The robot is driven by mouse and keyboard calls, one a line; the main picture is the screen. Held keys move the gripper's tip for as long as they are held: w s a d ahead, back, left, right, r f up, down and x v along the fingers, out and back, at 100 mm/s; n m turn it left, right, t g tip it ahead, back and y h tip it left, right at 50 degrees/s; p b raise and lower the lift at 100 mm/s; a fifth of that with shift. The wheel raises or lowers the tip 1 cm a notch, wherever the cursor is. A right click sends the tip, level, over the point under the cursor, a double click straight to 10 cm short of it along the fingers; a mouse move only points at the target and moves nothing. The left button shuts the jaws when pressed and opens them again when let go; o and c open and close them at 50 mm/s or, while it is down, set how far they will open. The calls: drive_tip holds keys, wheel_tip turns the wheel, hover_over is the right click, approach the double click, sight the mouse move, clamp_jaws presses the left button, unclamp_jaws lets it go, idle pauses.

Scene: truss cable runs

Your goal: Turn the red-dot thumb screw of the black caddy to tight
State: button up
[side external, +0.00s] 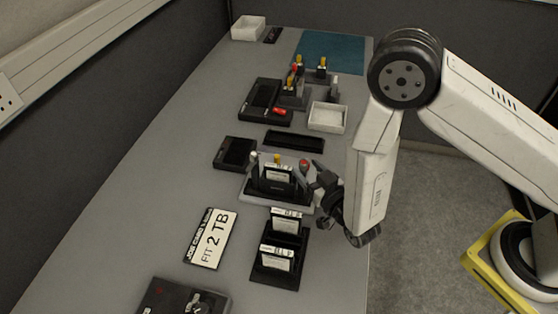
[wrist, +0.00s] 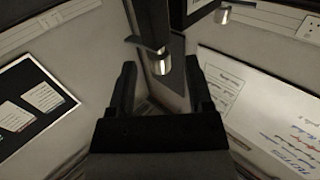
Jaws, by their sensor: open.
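The black caddy (side external: 277,183) with a white label stands on a pale base in the middle of the table in the side view. A red-topped screw (side external: 304,163) rises at its right end, a yellow-topped one (side external: 277,158) at its middle and a pale one (side external: 254,156) at its left. My gripper (side external: 319,178) is open, just right of the red-topped screw. In the wrist view my gripper (wrist: 160,66) has its jaws apart, with a silver cylinder (wrist: 161,65) and a dark lever-like part between or beyond them. I cannot tell whether they touch, nor the screw's tightness.
A black rack (side external: 279,268) with labelled modules stands in front of the caddy. A "FIT 2 TB" card (side external: 211,238) lies to the left. Behind are a black tray (side external: 293,141), a white box (side external: 328,117) and another black fixture (side external: 264,100). The left table strip is clear.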

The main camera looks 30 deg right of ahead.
sight(306, 167)
drive_tip(key=shift+w, duration=2.1)
clamp_jaws()
